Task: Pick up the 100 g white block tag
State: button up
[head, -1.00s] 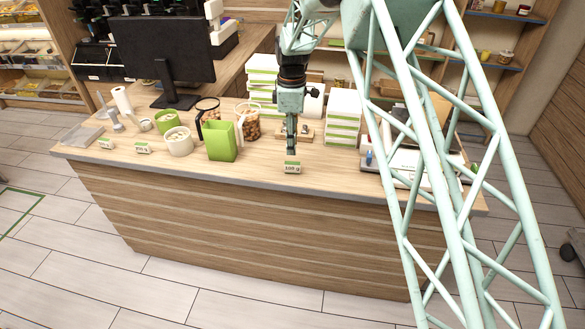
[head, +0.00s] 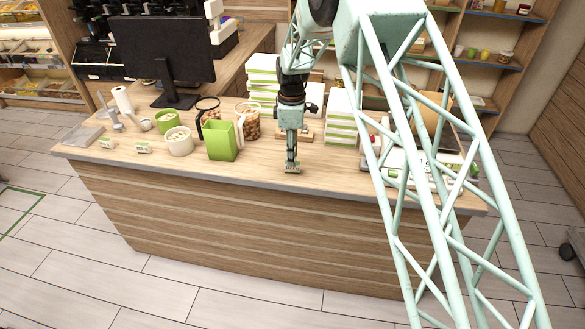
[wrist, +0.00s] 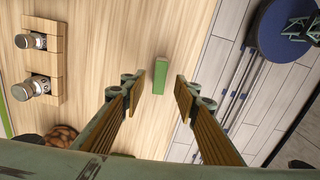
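The 100 g white block tag (head: 292,171) stands near the front edge of the counter, partly covered by my gripper in the head view. In the wrist view it shows from above as a narrow block with a green top (wrist: 161,72). My gripper (head: 291,163) points down right over it. In the wrist view, the two fingers (wrist: 159,88) are apart, one on each side of the tag, with gaps on both sides and nothing held. How far the fingertips are above the tag I cannot tell.
Two similar tags (head: 106,143) (head: 143,148) stand farther left. A green box (head: 221,142) is left of my gripper. A wooden stand with jars (wrist: 38,60) lies behind it, and white-green boxes (head: 340,122) are at right. The counter (head: 240,172) around the tag is clear.

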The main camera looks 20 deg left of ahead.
jog(key=shift+d+f+p, duration=0.1)
jog(key=shift+f+p, duration=0.4)
jog(key=shift+f, duration=2.05)
jog(key=c, duration=0.9)
